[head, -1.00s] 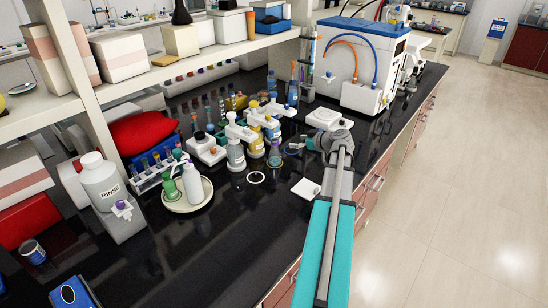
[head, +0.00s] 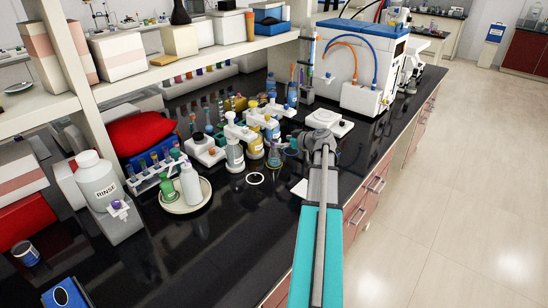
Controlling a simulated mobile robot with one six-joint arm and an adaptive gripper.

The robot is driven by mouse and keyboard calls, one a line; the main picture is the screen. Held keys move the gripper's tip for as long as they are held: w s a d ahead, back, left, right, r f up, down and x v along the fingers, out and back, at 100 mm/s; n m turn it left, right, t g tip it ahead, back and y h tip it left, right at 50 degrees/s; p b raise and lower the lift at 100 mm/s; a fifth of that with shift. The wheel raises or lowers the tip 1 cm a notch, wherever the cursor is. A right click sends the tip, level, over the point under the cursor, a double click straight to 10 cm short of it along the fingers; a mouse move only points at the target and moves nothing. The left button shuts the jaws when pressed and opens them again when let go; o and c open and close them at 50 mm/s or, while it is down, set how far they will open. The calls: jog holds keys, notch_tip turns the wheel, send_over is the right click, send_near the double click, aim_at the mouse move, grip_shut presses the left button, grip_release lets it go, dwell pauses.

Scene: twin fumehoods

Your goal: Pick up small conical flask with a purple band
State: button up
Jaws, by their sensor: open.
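A small conical flask (head: 274,159) stands upright on the black bench, at the front right of a cluster of bottles. A purplish tint shows on it, but the band is too small to make out clearly. My gripper (head: 294,146) is at the end of my arm, just right of the flask and close to it in the head view. It holds nothing that I can see. Its fingers are small and dark, partly lost among the glassware behind, and I cannot tell whether they touch the flask.
White-and-yellow dispenser bottles (head: 254,145) crowd left of the flask. A flat white device (head: 331,123) sits behind.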

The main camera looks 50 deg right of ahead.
aim_at(278, 141)
jog(key=shift+b+x, duration=0.9)
jog(key=shift+x, duration=1.6)
grip_shut()
